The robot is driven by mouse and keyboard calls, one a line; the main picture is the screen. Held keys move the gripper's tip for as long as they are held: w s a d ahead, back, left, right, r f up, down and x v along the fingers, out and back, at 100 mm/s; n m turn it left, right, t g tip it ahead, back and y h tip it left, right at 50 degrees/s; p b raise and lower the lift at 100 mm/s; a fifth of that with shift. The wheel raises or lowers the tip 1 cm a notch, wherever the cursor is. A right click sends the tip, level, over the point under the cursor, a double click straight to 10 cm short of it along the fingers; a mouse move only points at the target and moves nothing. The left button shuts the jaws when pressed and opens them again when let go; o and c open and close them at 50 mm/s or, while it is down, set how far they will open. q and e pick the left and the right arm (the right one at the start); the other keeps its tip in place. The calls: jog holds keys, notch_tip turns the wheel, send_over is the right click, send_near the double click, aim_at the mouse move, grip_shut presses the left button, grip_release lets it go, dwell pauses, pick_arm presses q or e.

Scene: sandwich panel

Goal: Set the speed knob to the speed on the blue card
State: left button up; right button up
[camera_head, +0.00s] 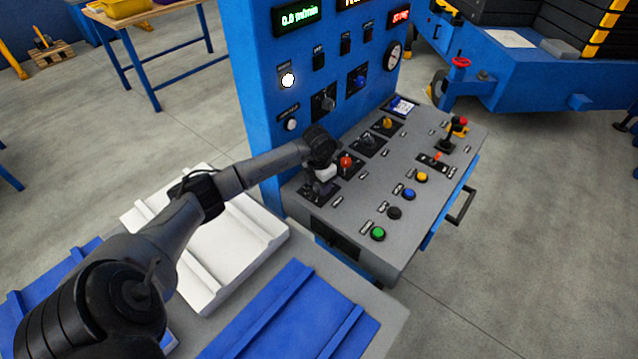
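My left gripper (324,176) is at the left end of the grey console top, low over a black dial plate (318,193). The gripper hides most of that dial and any knob on it. Its fingers are too small and dark to show whether they are open or shut. Beside it stand a red knob (346,161), a black knob (368,140) and a yellow knob (388,122). Their labels are too small to read, so I cannot tell which is the speed knob. My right gripper is out of view.
The blue upright panel (257,105) behind has a green display reading 0.0 m/min (299,16). Green (378,233), black, blue and yellow buttons line the console front. White (240,235) and blue ribbed panels (300,320) lie under my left arm.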

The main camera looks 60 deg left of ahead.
pick_arm(q)
jog(key=c, duration=0.6)
jog(key=shift+m, duration=0.4)
jog(key=m, duration=0.8)
jog(key=shift+m, duration=0.3)
jog(key=m, duration=0.4)
jog(key=shift+m, duration=2.1)
